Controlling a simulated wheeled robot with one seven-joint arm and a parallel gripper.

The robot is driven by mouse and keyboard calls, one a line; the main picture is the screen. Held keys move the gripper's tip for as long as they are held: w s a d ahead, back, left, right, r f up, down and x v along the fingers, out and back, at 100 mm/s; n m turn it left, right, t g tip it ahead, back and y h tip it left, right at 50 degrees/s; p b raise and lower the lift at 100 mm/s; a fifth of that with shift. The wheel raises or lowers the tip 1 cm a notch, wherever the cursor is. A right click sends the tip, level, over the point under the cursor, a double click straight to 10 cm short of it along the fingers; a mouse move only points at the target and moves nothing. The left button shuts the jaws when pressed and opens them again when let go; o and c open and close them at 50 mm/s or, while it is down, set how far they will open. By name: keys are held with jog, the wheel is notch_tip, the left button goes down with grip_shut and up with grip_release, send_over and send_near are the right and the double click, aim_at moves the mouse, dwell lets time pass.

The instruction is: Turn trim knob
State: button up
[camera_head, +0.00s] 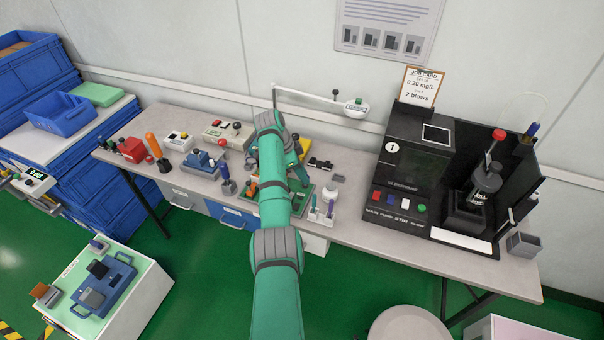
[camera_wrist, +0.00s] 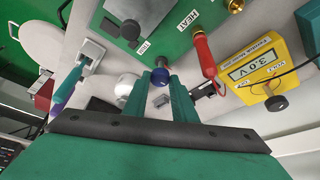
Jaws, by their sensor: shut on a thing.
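The trim knob (camera_wrist: 158,80) is a blue round knob at the edge of a green panel (camera_wrist: 178,48), beside a label that reads TRIM. My gripper (camera_wrist: 160,78) is at the knob, with its two teal fingers on either side of it, shut on it. The knob's sides are partly hidden by the fingers. In the head view, the green panel (camera_head: 299,207) lies on the bench, mostly covered by my arm, and the knob cannot be made out there.
A yellow meter (camera_wrist: 264,68) reading 3.0 V and a red-handled probe (camera_wrist: 204,55) are right of the fingers in the wrist view. A black tester (camera_head: 420,170) stands at the bench's right. Several small devices crowd the bench (camera_head: 345,225) to the left.

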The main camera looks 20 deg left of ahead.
jog(key=shift+a, duration=0.1)
jog(key=o, duration=1)
jog(key=shift+o, duration=0.2)
jog(key=shift+r, duration=0.1)
jog(key=v, duration=1)
jog(key=shift+r, duration=0.2)
jog(key=shift+s, duration=0.15)
